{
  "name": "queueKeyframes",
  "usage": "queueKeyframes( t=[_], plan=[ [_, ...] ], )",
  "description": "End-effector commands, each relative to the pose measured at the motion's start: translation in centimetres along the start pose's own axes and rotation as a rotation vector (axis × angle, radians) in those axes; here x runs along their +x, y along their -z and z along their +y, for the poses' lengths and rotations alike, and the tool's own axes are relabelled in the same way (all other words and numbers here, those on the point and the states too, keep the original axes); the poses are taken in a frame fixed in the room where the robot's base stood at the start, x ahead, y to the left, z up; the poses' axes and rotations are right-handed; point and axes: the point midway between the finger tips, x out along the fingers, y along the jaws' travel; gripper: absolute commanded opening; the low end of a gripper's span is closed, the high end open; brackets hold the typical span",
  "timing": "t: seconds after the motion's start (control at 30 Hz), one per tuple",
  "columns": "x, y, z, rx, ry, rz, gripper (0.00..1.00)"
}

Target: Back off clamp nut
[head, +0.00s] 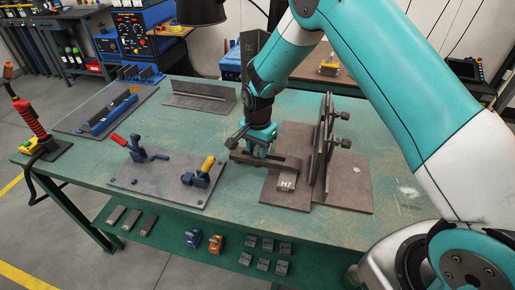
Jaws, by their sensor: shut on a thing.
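My gripper (258,146) points down at the middle of the green table, below the teal arm. It is shut at the left part of a dark strap clamp (284,163). The clamp nut itself is hidden by the jaws or too small to make out. A thin bar (239,134) sticks up to the left beside the gripper.
An upright plate with knobbed screws (328,138) stands close right of the gripper. A base plate with red and yellow toggle clamps (160,178) lies to the left. A red torch (28,120) stands at the far left corner. Bare tabletop (400,190) shows at right.

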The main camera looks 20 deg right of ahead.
Motion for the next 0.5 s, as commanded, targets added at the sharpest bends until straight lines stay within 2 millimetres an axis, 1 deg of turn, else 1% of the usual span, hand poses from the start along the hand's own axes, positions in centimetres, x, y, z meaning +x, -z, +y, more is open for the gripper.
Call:
queueKeyframes(
  t=[0.5],
  plan=[
    [-0.06, 0.05, -0.03, -0.489, 0.002, 0.001, 0.09]
  ],
)
